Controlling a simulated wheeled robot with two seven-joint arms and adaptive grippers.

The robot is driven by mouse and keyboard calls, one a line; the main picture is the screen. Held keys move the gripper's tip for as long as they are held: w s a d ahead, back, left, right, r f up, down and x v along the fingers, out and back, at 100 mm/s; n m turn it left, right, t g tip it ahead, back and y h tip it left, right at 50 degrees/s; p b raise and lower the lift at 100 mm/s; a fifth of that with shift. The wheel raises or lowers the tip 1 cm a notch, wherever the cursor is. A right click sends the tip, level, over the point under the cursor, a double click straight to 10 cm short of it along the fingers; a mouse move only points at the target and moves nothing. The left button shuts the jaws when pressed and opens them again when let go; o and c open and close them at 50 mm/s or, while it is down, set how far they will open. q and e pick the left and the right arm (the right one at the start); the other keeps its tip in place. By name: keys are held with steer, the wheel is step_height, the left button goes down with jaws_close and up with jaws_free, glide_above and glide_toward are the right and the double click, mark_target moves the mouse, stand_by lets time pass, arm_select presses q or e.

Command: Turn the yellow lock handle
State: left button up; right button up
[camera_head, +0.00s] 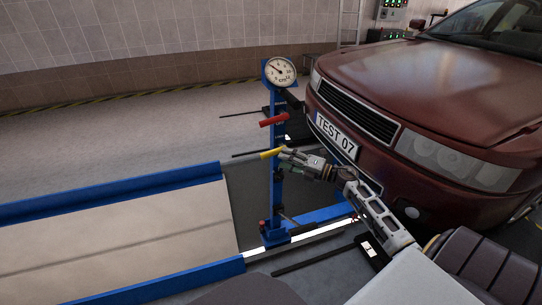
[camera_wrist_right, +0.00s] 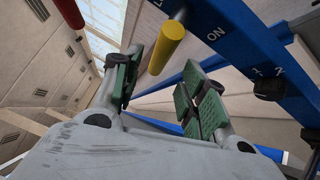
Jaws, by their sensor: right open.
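The yellow lock handle (camera_head: 271,153) sticks out to the left from the blue post (camera_head: 277,190) in the head view. In the right wrist view the yellow handle (camera_wrist_right: 168,46) stands beyond the fingertips, in line with the gap between the jaws. My right gripper (camera_head: 287,154) is beside the handle at the post. Its green-padded fingers (camera_wrist_right: 163,88) are apart and nothing is between them in the wrist view. I cannot tell whether a finger touches the handle. My left gripper is not in view.
A red handle (camera_head: 273,120) sits above the yellow one, under a round gauge (camera_head: 280,71). A dark red car (camera_head: 430,90) stands close on the right. A blue-edged ramp (camera_head: 110,235) lies at the left. Bare floor (camera_head: 120,140) stretches behind.

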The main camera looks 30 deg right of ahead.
mark_target(272, 154)
steer(key=b+x, duration=0.1)
steer(key=x, duration=0.5)
steer(key=shift+w, duration=0.15)
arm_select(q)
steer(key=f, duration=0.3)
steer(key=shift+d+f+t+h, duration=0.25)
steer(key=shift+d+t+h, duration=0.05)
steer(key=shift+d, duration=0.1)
arm_select(e)
steer(key=shift+w+a, duration=0.2)
steer(key=shift+w, duration=0.05)
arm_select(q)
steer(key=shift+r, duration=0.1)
arm_select(e)
steer(key=shift+c, duration=0.2)
jaws_close()
